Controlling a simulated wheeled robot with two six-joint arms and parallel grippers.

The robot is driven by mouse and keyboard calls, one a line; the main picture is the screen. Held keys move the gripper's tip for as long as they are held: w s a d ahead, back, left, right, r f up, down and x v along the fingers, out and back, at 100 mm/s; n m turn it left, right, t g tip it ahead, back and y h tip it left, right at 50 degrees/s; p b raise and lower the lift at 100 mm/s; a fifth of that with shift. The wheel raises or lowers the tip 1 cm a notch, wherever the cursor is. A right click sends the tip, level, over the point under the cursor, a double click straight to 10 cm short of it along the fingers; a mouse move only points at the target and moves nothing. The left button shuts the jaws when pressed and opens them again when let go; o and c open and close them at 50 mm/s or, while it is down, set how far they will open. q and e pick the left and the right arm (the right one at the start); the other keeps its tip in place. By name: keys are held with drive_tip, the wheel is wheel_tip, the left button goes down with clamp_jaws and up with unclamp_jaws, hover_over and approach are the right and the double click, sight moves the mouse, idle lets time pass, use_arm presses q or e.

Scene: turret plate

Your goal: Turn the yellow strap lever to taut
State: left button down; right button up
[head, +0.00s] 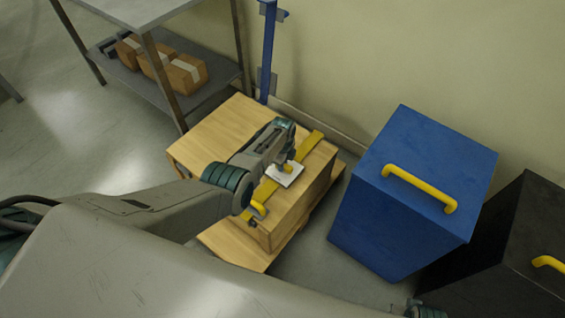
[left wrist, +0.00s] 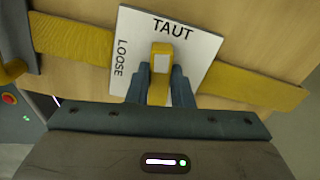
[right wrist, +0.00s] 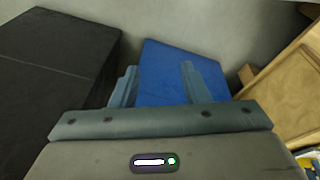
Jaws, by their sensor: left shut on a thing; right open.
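The yellow lever (left wrist: 158,85) stands on a white plate (left wrist: 198,45), marked TAUT along its top and LOOSE along its left side in the left wrist view. My left gripper (left wrist: 160,88) is shut on the lever, a finger on each side. The lever's upper end lies below the word TAUT; its lower part is partly hidden by the gripper. A yellow strap (left wrist: 255,88) runs behind the plate across a wooden crate (head: 210,130). In the head view my left gripper (head: 287,162) is over the plate (head: 287,178). My right gripper (right wrist: 161,85) is open and empty.
A blue box (head: 415,170) with a yellow handle and a black box (head: 500,255) stand right of the crate. A metal shelf (head: 120,65) holding cardboard boxes (head: 175,72) is at the back left. A blue post (head: 268,50) stands behind the crate.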

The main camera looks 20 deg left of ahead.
use_arm(q)
drive_tip(key=shift+m, duration=1.1)
use_arm(e)
drive_tip(key=shift+f, duration=0.25)
drive_tip(key=shift+s+f, duration=0.15)
drive_tip(key=shift+f, duration=0.05)
use_arm(q)
drive_tip(key=c, duration=1.3)
unclamp_jaws()
use_arm(e)
drive_tip(key=shift+r, duration=0.15)
use_arm(q)
drive_tip(key=shift+r, duration=0.1)
use_arm(e)
drive_tip(key=shift+r, duration=0.1)
